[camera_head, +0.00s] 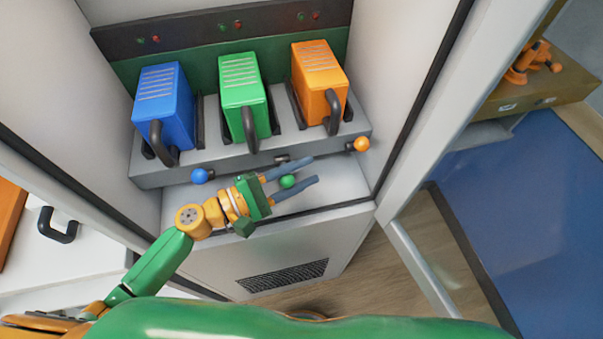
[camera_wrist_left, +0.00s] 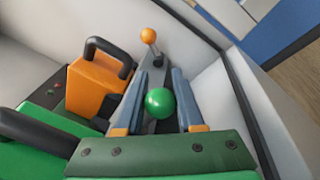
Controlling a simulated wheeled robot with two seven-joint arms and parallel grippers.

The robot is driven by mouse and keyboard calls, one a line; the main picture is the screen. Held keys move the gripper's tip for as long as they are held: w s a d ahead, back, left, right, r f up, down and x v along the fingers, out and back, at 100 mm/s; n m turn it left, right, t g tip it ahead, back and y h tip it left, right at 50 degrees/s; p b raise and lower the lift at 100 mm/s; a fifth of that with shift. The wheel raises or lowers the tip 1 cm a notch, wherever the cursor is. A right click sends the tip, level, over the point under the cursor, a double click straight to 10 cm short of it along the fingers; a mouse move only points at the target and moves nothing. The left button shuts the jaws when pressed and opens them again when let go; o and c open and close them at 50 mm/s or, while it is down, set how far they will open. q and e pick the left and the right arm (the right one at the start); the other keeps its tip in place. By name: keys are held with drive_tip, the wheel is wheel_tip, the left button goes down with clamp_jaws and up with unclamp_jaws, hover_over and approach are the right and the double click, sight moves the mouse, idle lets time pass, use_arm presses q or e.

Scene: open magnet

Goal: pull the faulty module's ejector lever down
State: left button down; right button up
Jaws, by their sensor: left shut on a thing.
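Three modules stand in a rack: a blue one (camera_head: 166,103), a green one (camera_head: 243,92) and an orange one (camera_head: 318,82), each with a dark handle. Below them are ejector levers with a blue knob (camera_head: 200,176), a green knob (camera_head: 287,181) and an orange knob (camera_head: 361,144). The green knob sits lower in the head view than a line between the other two. My left gripper (camera_head: 290,183) is shut on the green knob, which also shows between the fingers in the left wrist view (camera_wrist_left: 160,103). My right gripper is not in view.
A dark strip (camera_head: 190,31) with small green and red lights runs above the modules; which are lit is unclear. The cabinet's side walls flank the rack closely. A vented panel (camera_head: 283,274) lies below, and a brown bench (camera_head: 540,83) stands at the right.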

use_arm(q)
drive_tip(key=f+m+b, duration=0.1)
drive_tip(key=m+b, duration=0.1)
drive_tip(key=b, duration=0.1)
drive_tip(key=f+m+h+b, duration=0.1)
drive_tip(key=m+b, duration=0.1)
drive_tip(key=b, duration=0.2)
drive_tip(key=m+b, duration=0.2)
drive_tip(key=b, duration=0.2)
drive_tip(key=shift+w+f+h, duration=0.2)
drive_tip(key=shift+f+h, duration=0.1)
drive_tip(key=shift+f, duration=0.1)
drive_tip(key=shift+a+r+m+b, duration=0.1)
drive_tip(key=shift+m+b, duration=0.7)
drive_tip(key=shift+b, duration=0.15)
